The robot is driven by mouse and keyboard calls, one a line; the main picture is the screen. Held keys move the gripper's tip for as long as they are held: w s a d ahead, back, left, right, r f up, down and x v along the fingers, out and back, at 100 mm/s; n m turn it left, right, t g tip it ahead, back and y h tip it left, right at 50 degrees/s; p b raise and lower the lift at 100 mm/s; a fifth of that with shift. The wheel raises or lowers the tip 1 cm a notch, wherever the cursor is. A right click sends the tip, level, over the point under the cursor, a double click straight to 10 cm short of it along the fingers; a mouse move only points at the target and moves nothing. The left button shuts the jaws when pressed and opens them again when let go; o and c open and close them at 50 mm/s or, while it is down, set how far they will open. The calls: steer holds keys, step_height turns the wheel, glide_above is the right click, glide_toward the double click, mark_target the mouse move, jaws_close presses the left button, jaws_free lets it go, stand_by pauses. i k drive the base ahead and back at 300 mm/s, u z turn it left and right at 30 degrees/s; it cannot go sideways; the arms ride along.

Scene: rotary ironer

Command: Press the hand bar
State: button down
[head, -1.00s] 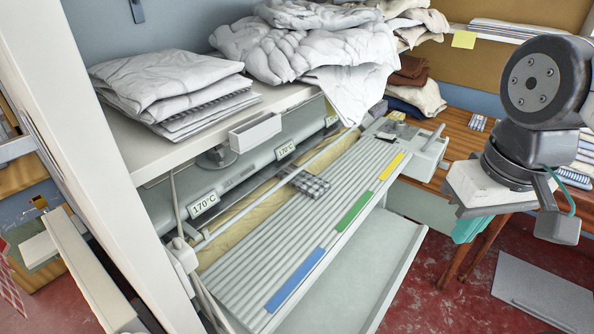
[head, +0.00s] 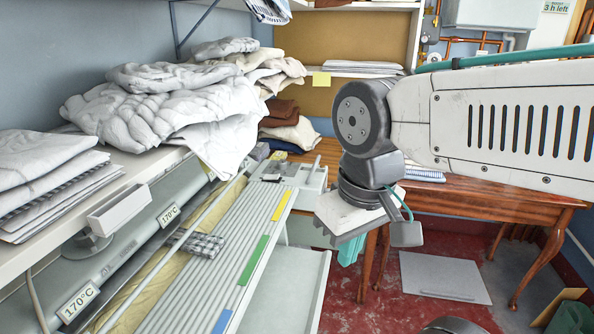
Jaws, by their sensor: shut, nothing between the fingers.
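The rotary ironer lies at the lower left, with a grey slatted feed table (head: 205,275) marked yellow, green and blue along its front edge. A long thin pale bar (head: 188,235), which looks like the hand bar, runs along the padded yellowish roller (head: 150,272). A checked cloth (head: 205,246) lies across the slats close to this bar. My gripper (head: 350,252), with teal fingers, points down right of the ironer's far end. It is shut and empty, apart from the bar. The near end of the ironer is cut off by the frame.
A shelf (head: 150,165) with heaped white linen (head: 170,100) overhangs the ironer. A control box (head: 290,172) with a lever stands at the ironer's far end. A wooden table (head: 480,200) stands behind my arm. Red floor with a grey panel (head: 440,277) lies at right.

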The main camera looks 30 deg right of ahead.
mark_target(313, 169)
steer(key=k, duration=1.25)
steer(key=z, duration=0.85)
steer(key=i, duration=1.75)
steer(key=u, duration=0.55)
